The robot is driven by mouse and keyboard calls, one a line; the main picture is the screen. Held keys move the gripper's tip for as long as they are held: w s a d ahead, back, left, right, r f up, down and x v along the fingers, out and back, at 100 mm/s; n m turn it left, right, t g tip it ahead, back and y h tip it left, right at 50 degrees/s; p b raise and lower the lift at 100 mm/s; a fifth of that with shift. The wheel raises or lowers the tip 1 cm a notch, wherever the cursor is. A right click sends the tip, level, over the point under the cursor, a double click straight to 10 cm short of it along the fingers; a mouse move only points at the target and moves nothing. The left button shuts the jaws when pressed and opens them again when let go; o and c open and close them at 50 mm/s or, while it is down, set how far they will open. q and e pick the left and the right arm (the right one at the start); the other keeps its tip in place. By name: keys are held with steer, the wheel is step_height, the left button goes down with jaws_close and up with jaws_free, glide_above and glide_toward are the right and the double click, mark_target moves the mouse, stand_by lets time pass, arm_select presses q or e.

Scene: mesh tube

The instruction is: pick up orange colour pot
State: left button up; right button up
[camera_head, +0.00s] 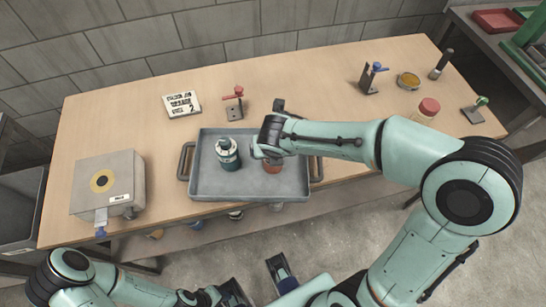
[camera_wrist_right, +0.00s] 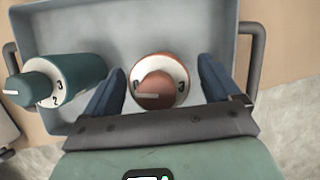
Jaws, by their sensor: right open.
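The orange pot (camera_wrist_right: 160,80) stands in the grey tray, with a white numbered ring and an orange-brown knob facing the right wrist camera. In the head view the orange pot (camera_head: 272,167) is partly hidden by my right gripper. My right gripper (camera_head: 268,152) is over the tray, its blue fingers open on either side of the pot in the wrist view (camera_wrist_right: 160,88). A gap shows at each side. My left gripper (camera_head: 258,284) is low at the front, off the table, with its fingers apart and empty.
A teal pot (camera_head: 228,154) stands left of the orange one in the grey tray (camera_head: 215,188). A grey box (camera_head: 108,184) is at the left. A number sign (camera_head: 182,104) and a red clamp (camera_head: 234,102) stand behind the tray. A red-topped jar (camera_head: 428,108) is at right.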

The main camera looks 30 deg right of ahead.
steer(key=c, duration=1.2)
steer(key=shift+r, duration=0.2)
